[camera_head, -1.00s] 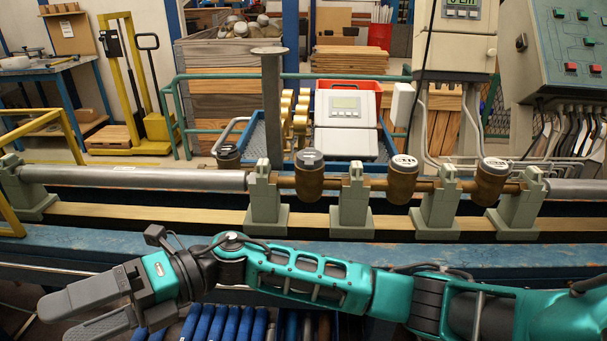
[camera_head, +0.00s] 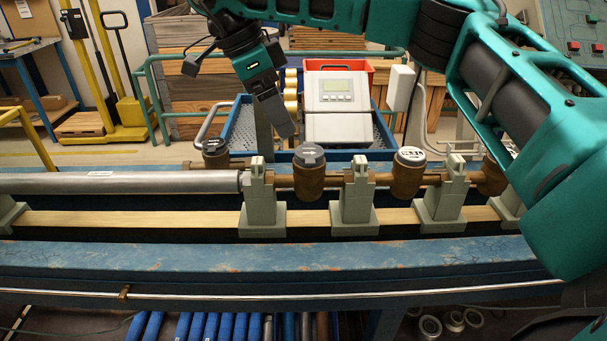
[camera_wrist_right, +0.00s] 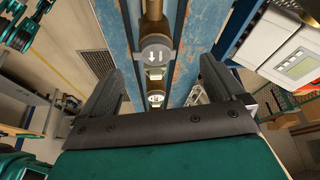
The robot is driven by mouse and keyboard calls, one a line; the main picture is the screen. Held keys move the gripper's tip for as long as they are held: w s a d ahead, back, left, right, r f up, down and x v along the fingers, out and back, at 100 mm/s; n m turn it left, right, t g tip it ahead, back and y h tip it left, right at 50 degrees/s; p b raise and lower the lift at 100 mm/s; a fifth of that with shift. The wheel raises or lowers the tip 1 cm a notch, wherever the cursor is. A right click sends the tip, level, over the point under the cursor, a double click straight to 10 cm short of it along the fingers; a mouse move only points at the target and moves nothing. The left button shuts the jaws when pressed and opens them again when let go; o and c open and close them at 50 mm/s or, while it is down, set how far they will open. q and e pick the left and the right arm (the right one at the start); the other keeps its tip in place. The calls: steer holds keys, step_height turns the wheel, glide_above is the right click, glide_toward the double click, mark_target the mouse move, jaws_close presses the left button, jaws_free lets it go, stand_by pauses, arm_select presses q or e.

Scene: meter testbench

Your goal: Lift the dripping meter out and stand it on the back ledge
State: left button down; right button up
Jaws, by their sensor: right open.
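Brown meters sit in the pipe line between grey-green clamps. One has a grey lid (camera_head: 309,168), one a white face (camera_head: 408,170), and one at the right (camera_head: 490,176) is partly hidden by my arm. I see no drip, so I cannot tell which leaks. Another dark-lidded meter (camera_head: 215,152) stands behind the pipe at left. The back ledge (camera_head: 345,156) is the blue strip behind the pipe. My right gripper (camera_head: 275,112) is open and empty, above and slightly left of the grey-lidded meter. In the right wrist view, a meter with an arrowed lid (camera_wrist_right: 157,52) shows beyond the open fingers.
Behind the ledge are a blue tray (camera_head: 240,128), a grey display unit (camera_head: 337,92), a red bin (camera_head: 360,66) and a green rail (camera_head: 150,85). A grey pipe (camera_head: 120,182) runs left. The front blue bench strip (camera_head: 200,258) is clear.

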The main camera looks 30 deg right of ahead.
mark_target(303, 151)
steer(key=x, duration=0.6)
steer(key=shift+s+d+f, duration=0.2)
steer(key=shift+d+f, duration=0.05)
steer(key=shift+f, duration=0.05)
steer(key=x, duration=0.5)
steer(key=shift+s+d+f, duration=0.1)
steer(key=shift+s+f, duration=0.1)
steer(key=shift+s, duration=0.2)
steer(key=shift+r, duration=0.1)
steer(key=c, duration=1.6)
